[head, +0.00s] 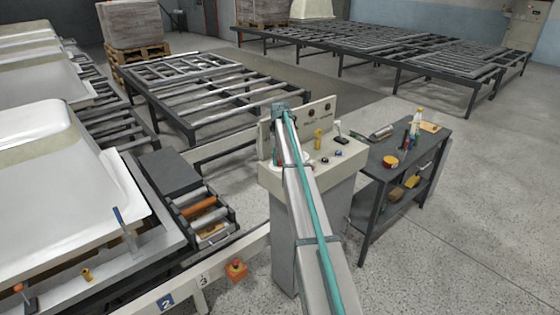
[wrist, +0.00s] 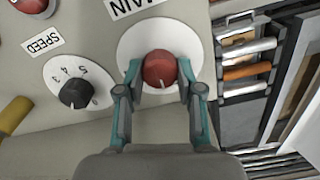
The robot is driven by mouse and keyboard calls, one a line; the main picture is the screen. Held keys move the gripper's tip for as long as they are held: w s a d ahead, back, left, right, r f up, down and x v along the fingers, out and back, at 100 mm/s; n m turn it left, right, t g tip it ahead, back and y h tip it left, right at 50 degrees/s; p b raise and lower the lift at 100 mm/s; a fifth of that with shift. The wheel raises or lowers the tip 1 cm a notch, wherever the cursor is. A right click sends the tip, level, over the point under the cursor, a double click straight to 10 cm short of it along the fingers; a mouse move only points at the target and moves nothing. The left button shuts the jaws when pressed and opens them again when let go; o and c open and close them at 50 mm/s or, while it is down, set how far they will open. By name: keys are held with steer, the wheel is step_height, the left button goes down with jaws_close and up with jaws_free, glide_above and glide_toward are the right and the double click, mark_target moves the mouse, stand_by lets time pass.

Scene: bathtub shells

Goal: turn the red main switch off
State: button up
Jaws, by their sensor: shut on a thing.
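The red main switch (wrist: 160,69) is a round knob on a white disc, next to a label reading MAIN that is upside down in the wrist view. A short white mark on the knob points toward the bottom of the picture. My gripper (wrist: 160,82) has its two teal-edged fingers on either side of the knob and is shut on it. In the head view the control console (head: 335,178) stands in the middle, and my arm crosses in front of it. The main switch and fingertips cannot be made out there.
A black speed dial (wrist: 75,92) and a yellow handle (wrist: 13,115) are beside the switch. Another red control (wrist: 31,4) is at the top left. A dark tool cart (head: 400,160) stands right of the console; roller conveyors (head: 205,95) lie behind. Floor is clear at right.

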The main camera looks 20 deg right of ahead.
steer(key=shift+n, duration=0.5)
steer(key=o, duration=1.1)
steer(key=shift+o, duration=0.2)
step_height(320, 180, up, 12)
steer(key=shift+a, duration=0.1)
